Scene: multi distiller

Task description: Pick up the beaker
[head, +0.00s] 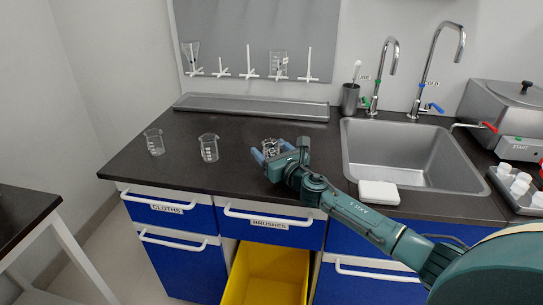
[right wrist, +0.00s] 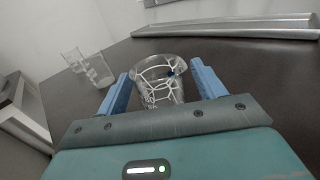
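The fingers are apart, one on each side of the glass, with narrow gaps visible. In the head view my right gripper (head: 268,153) is low over the worktop and partly hides this beaker (head: 270,144). Two other clear beakers stand to its left, one nearer (head: 209,149) and one farther left (head: 154,142). My left gripper is out of view.
A metal sink (head: 415,155) with two taps is on the right, with a white block (head: 379,193) on its front edge. A drying rack with pegs (head: 255,45) hangs above a metal tray (head: 250,105). An open yellow drawer (head: 265,275) is below the worktop (head: 190,180).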

